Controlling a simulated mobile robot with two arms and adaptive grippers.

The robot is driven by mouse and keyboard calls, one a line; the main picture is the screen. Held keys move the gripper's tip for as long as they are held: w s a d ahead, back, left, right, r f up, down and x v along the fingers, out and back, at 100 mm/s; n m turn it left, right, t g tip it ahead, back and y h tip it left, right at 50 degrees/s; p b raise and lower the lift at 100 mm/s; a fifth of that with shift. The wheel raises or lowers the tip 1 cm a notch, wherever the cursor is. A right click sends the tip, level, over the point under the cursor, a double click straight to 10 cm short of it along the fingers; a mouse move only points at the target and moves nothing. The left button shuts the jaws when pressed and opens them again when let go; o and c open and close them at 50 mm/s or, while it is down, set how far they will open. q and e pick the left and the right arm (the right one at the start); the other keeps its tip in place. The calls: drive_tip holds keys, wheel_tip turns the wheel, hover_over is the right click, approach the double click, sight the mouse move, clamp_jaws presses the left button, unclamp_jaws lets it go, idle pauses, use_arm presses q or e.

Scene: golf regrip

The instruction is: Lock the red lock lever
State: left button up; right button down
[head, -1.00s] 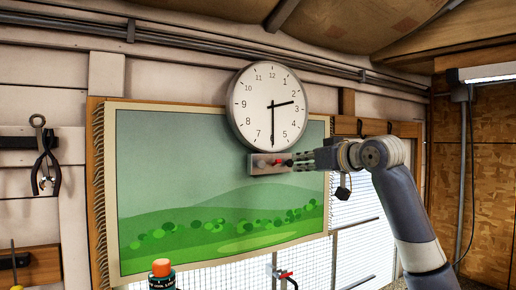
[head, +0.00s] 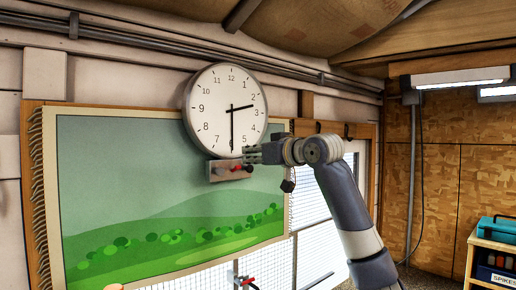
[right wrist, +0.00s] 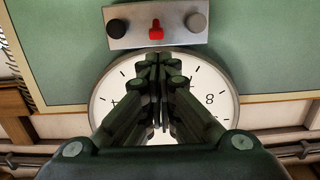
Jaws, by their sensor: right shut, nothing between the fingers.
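A small grey panel (head: 228,177) is on the wall under the clock. It carries a red lever (head: 236,168) between a grey knob (head: 219,171) and a dark knob. In the right wrist view the red lever (right wrist: 156,30) stands out from the panel's middle, with the black knob (right wrist: 118,28) and grey knob (right wrist: 196,22) on either side. My right gripper (head: 249,154) is just above and right of the lever in the head view. In the wrist view the right gripper's fingertips (right wrist: 160,60) are together, empty and apart from the lever. My left gripper is out of view.
A round wall clock (head: 226,108) is behind my right gripper. A landscape hanging (head: 140,170) covers the wall below. Another red-handled fitting (head: 245,281) shows at the bottom. A teal toolbox (head: 498,230) sits on a shelf at far right.

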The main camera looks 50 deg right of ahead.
sight(235, 169)
drive_tip(key=w, duration=0.1)
drive_tip(key=w+p, duration=0.1)
drive_tip(key=w, duration=0.1)
drive_tip(key=shift+w+d+p, duration=0.25)
drive_tip(key=shift+w+p, duration=0.1)
drive_tip(key=shift+w, duration=0.05)
drive_tip(key=shift+w+f, duration=0.2)
drive_tip(key=shift+w, duration=0.25)
